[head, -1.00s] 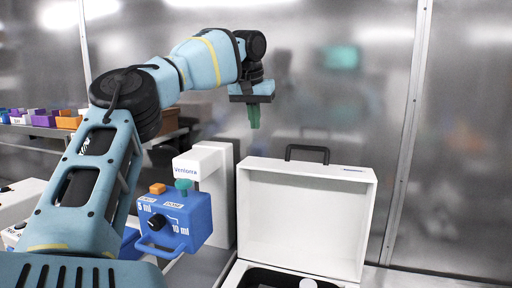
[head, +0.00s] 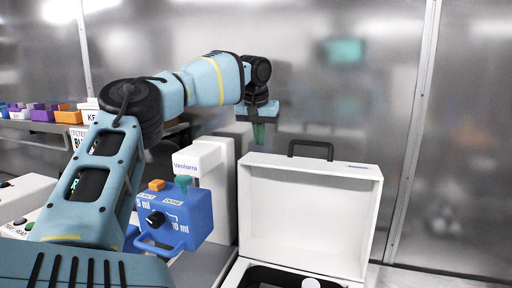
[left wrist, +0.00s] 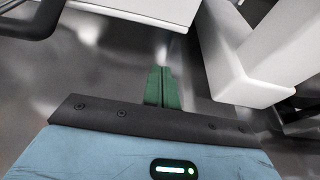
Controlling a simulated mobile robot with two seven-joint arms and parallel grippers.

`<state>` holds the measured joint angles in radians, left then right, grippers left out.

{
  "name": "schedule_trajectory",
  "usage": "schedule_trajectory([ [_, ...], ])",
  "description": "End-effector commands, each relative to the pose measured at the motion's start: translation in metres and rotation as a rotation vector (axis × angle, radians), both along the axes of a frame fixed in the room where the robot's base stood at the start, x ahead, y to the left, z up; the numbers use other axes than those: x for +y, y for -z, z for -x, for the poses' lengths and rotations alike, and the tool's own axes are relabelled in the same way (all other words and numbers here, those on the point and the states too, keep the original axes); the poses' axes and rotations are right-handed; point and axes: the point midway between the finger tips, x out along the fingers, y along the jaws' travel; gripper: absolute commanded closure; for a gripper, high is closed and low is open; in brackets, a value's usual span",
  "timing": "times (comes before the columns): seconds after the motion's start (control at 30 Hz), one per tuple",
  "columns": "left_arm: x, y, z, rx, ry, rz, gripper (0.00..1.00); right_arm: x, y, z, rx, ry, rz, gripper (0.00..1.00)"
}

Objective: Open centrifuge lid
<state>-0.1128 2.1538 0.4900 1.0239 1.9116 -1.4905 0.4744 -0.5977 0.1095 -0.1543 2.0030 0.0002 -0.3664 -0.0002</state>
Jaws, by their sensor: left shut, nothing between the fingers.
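The white centrifuge (head: 237,272) stands at the bottom centre of the head view, with a dark interior. Its lid (head: 305,215) stands raised and upright, showing its hollow inner side. A black handle (head: 311,146) sits on the lid's top edge; it also appears in the left wrist view (left wrist: 40,22) at the upper left. My left gripper (head: 258,134) points down just above and left of the lid's top corner. Its green fingers are together and empty, also in the left wrist view (left wrist: 162,72). I see no contact with the lid. My right gripper is not in view.
A white Ventorra device (head: 210,162) with a blue 5 ml/10 ml unit (head: 180,215) stands left of the centrifuge, close to my left gripper. Coloured bins (head: 68,115) are on a shelf at the far left. A metallic wall is behind.

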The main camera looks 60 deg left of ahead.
Motion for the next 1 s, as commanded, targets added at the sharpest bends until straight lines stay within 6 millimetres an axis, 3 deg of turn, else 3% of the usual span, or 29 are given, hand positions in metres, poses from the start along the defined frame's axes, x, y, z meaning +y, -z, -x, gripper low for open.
schedule_trajectory([
  [0.13, 0.004, 0.024, -0.004, 0.0, 0.0, 0.001, 1.0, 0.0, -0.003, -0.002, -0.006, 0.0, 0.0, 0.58],
  [0.5, -0.016, 0.017, 0.02, -0.005, 0.001, 0.001, 1.0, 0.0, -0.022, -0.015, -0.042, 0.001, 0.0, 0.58],
  [1.0, -0.021, 0.021, 0.026, -0.001, 0.0, -0.001, 1.0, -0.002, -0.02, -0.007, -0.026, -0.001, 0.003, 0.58],
])
